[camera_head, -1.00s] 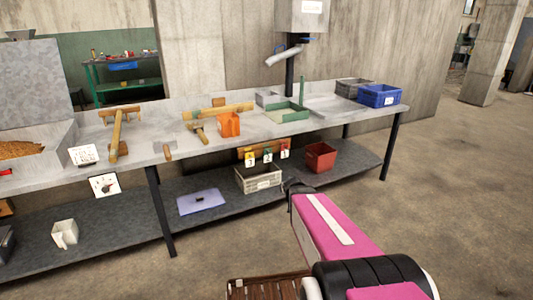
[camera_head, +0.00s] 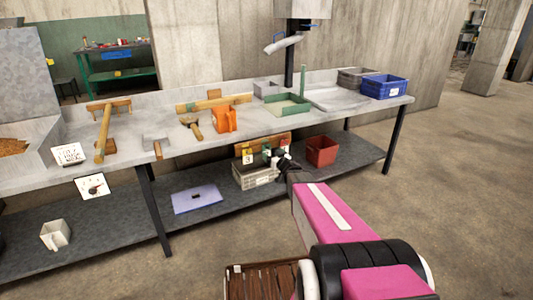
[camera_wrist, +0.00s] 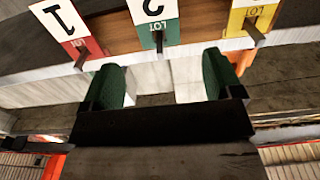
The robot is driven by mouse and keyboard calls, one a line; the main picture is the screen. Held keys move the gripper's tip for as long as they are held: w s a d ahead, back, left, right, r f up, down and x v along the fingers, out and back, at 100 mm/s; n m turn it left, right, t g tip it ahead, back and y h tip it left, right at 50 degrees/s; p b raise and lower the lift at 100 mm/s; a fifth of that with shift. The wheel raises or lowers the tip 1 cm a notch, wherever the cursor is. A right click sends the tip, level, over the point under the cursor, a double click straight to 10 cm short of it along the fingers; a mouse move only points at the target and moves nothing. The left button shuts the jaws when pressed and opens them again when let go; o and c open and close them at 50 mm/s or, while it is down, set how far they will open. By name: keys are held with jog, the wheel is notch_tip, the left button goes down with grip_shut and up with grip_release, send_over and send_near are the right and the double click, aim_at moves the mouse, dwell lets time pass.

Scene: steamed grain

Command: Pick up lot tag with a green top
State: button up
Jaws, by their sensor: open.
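Three lot tags hang side by side from pegs on a wooden rack (camera_head: 270,140) under the table. In the wrist view they appear upside down. The green-topped tag (camera_wrist: 153,22), numbered 2, is in the middle, with the red-topped tag (camera_wrist: 68,28), numbered 1, to its left and the yellow-topped tag (camera_wrist: 250,17) to its right. In the head view the green-topped tag is partly visible (camera_head: 266,153). My gripper (camera_wrist: 163,75) is open and empty, its green-padded fingers apart on either side of the middle tag's line, short of the tag.
A grey crate (camera_head: 257,178) sits on the lower shelf below the tags, close under my gripper. A red bin (camera_head: 321,151) stands to its right. A lilac lid (camera_head: 196,199) lies to the left. The tabletop (camera_head: 215,145) overhangs the rack.

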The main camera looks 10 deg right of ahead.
aim_at(267, 149)
jog(key=x, duration=0.7)
jog(key=shift+d+f, duration=0.1)
jog(key=shift+f, duration=0.15)
jog(key=c, duration=1)
